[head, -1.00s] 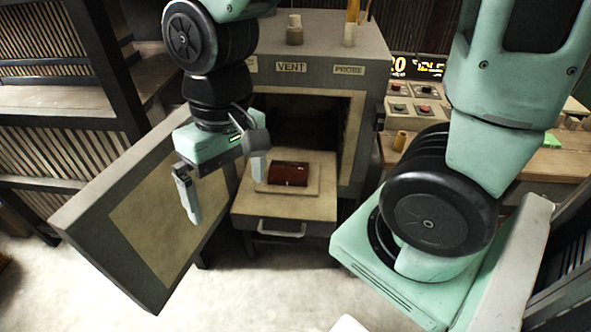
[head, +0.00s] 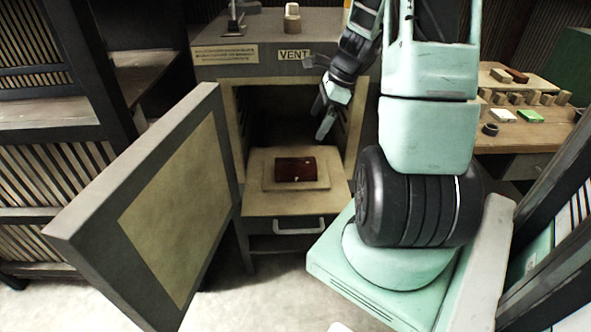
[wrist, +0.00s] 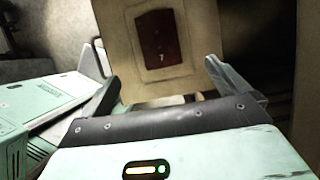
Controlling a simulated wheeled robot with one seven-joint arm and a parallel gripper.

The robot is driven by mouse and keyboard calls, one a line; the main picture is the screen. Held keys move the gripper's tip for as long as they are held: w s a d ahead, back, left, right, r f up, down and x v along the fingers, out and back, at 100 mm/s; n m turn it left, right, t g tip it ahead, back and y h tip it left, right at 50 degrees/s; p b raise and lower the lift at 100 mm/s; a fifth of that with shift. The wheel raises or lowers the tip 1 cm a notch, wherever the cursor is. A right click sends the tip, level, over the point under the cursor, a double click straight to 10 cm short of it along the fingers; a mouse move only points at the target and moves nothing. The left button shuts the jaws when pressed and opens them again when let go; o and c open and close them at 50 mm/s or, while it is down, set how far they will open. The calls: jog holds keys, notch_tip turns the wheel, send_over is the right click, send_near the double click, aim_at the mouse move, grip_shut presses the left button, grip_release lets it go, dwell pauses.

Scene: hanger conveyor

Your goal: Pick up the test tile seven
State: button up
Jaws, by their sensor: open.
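The test tile seven (head: 295,169) is a dark red block lying on a pale square plate (head: 268,184) on the pulled-out shelf of the kiln (head: 262,205). In the wrist view the tile (wrist: 161,38) shows a small white 7 and lies on its plate (wrist: 130,52), beyond the fingertips and between their lines. My gripper (head: 328,108) is above and to the right of the tile in the head view, apart from it. Its two fingers (wrist: 160,68) are spread wide with nothing between them in the wrist view.
The kiln's open door (head: 170,200) stands to the left of the shelf. The dark kiln chamber (head: 290,115) is behind the tile. A slatted rack (head: 60,170) stands at far left. A wooden bench (head: 520,140) with small blocks is at right.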

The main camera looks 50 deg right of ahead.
send_over(298, 163)
jog(key=s+d, duration=0.1)
notch_tip(298, 163, down, 10)
jog(key=shift+r, duration=0.2)
jog(key=shift+s+x, duration=0.15)
jog(key=shift+x, duration=1.2)
jog(key=shift+s+x, duration=0.15)
jog(key=shift+x, duration=1.2)
jog(key=shift+d+f, duration=0.1)
jog(key=c, duration=1.1)
